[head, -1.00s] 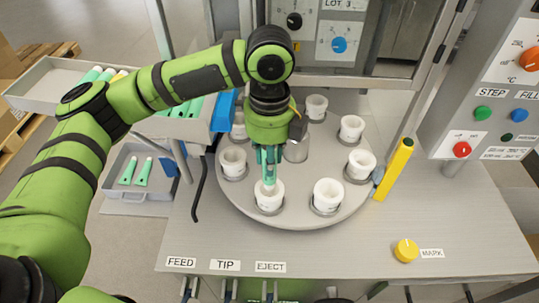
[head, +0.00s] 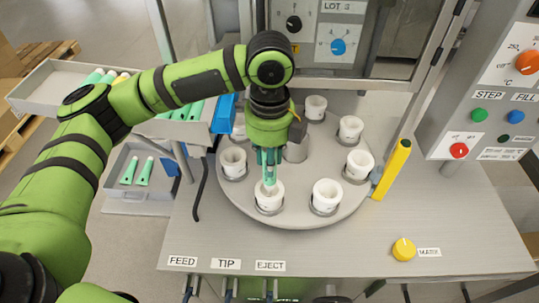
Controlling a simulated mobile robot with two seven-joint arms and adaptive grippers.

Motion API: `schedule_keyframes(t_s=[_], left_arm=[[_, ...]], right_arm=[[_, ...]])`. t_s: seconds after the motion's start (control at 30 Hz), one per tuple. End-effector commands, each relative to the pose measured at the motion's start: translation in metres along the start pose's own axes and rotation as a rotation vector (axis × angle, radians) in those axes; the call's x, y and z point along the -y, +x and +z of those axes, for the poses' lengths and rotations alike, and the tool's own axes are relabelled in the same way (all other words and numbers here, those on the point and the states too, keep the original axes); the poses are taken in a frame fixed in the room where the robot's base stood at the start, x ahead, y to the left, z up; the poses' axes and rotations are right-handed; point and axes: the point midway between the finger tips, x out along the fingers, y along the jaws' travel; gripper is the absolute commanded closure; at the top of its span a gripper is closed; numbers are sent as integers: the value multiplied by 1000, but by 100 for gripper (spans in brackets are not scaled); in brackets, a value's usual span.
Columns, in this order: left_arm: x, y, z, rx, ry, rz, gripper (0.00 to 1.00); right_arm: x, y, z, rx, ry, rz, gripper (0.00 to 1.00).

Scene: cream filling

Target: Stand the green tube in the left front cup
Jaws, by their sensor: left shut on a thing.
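My left gripper (head: 269,160) points down over the round turntable and is shut on the green tube (head: 269,176). The tube is upright, and its lower end is at the mouth of the left front cup (head: 270,198), a white cup in a grey ring holder. I cannot tell how deep the tube reaches into the cup. The gripper and arm cover part of the tube. My right gripper does not show.
The turntable (head: 285,214) carries several other white cups, among them the right front cup (head: 327,194). A yellow knob (head: 403,249) sits front right. A grey tray (head: 140,190) with green tubes is at left.

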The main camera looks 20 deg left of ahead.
Motion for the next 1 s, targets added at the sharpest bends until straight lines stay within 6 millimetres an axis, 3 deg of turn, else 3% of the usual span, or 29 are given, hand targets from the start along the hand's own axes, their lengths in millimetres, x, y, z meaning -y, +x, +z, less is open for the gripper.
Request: schedule_keyframes(t_s=[1.0], left_arm=[[0,27,0,-1,-1,1,85]], right_arm=[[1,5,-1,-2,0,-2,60]])
